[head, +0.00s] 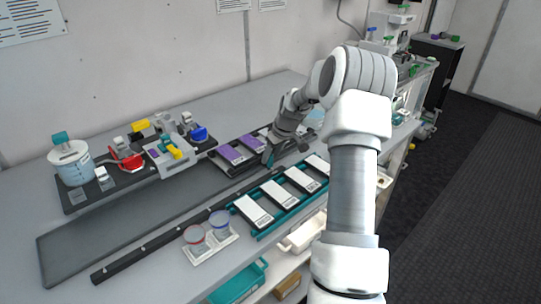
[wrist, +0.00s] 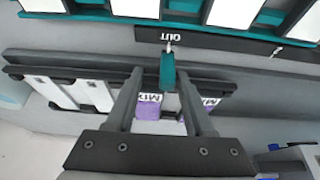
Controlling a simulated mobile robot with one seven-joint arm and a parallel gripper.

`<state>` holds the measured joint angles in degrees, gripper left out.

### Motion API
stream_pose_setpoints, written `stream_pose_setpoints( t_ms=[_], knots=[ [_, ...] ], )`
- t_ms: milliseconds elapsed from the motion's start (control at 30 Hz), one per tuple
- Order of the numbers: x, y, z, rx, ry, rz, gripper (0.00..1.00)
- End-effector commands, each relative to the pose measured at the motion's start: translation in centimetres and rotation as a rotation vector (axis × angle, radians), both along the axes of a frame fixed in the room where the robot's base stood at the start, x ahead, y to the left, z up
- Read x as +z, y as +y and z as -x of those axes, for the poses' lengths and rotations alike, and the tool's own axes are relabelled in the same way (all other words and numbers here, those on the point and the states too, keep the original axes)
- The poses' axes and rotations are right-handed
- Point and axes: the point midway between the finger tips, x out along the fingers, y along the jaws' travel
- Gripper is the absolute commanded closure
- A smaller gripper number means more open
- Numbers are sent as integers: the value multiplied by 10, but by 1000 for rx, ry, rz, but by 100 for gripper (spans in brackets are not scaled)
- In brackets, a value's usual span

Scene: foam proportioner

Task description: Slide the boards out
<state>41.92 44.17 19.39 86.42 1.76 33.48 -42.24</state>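In the head view, boards with purple and white faces (head: 232,154) lie in a dark tray (head: 222,168) on the bench. The wrist view shows purple patches marked "MIX" (wrist: 148,108) and white panels (wrist: 95,94) beside a dark rail (wrist: 100,60). A teal upright tab (wrist: 167,72) stands at this rail, in line with an "OUT" mark. My gripper (wrist: 160,78) is open, its fingers either side of the tab with gaps visible. In the head view my gripper (head: 268,156) hides part of the tray. Contact with the tab cannot be told.
A teal rack (head: 262,234) with several white boards (head: 280,194) stands in front of the dark strip (head: 150,244). Two cups (head: 194,236) sit on a white holder at its left. A jug (head: 72,162) and small devices stand at back left. The grey mat (head: 100,232) is clear.

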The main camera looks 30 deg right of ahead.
Motion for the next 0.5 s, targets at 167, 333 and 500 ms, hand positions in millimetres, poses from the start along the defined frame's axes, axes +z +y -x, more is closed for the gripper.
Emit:
stream_pose_setpoints(
  t_ms=[167, 333, 500],
  knots=[
    [0, 2, 0, 2, 1, -2, 48],
    [8, 2, 3, 2, 0, -2, 48],
    [37, -2, 14, -1, -2, -1, 48]
  ],
)
